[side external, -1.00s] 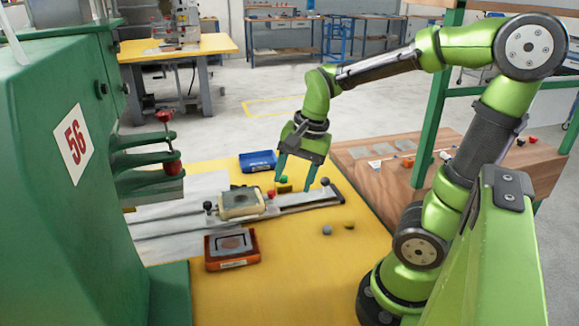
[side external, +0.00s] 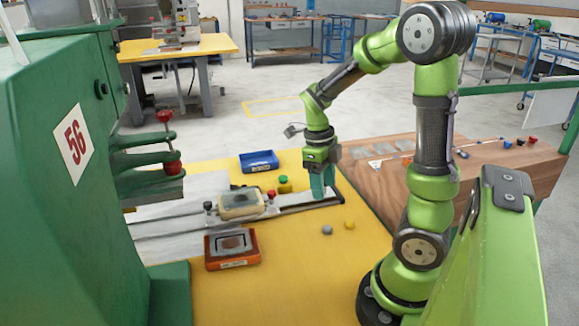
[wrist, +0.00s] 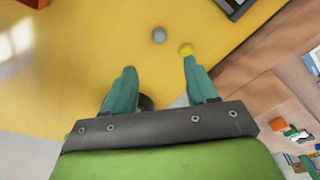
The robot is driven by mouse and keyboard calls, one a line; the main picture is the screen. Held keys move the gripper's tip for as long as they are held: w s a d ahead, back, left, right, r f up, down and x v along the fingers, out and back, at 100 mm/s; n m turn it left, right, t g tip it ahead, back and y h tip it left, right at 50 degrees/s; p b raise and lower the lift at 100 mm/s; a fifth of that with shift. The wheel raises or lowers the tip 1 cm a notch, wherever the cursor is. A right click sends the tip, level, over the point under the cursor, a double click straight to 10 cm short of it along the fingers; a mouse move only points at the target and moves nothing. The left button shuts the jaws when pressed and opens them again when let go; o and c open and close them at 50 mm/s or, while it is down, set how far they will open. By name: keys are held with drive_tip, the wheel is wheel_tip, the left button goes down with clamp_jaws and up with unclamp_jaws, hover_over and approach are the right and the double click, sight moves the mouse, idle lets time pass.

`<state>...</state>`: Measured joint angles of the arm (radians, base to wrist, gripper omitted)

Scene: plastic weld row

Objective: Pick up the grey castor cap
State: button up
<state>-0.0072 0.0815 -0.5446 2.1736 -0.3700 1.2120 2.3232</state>
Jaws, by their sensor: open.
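The grey castor cap (side external: 327,229) is a small round piece on the yellow table top, just left of a yellow cap (side external: 349,225). In the wrist view the grey cap (wrist: 159,35) lies beyond the fingertips, between their lines, with nothing touching it. My gripper (side external: 323,198) points down, behind the grey cap in the side view and above the table. In the wrist view my gripper (wrist: 159,64) is open and empty. Its right fingertip overlaps the near edge of the yellow cap (wrist: 186,48) in the picture; I cannot tell whether they touch.
A rail fixture holding a cream block (side external: 240,205) stands left of the gripper, with a red knob (side external: 271,194). A green cap (side external: 283,179), a blue tray (side external: 258,161) and an orange tray (side external: 232,262) are around it. The table front is clear.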

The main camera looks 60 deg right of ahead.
sight(327, 227)
drive_tip(key=f, duration=0.4)
drive_tip(key=s+f, duration=0.1)
drive_tip(key=f, duration=0.7)
drive_tip(key=shift+s, duration=0.35)
clamp_jaws()
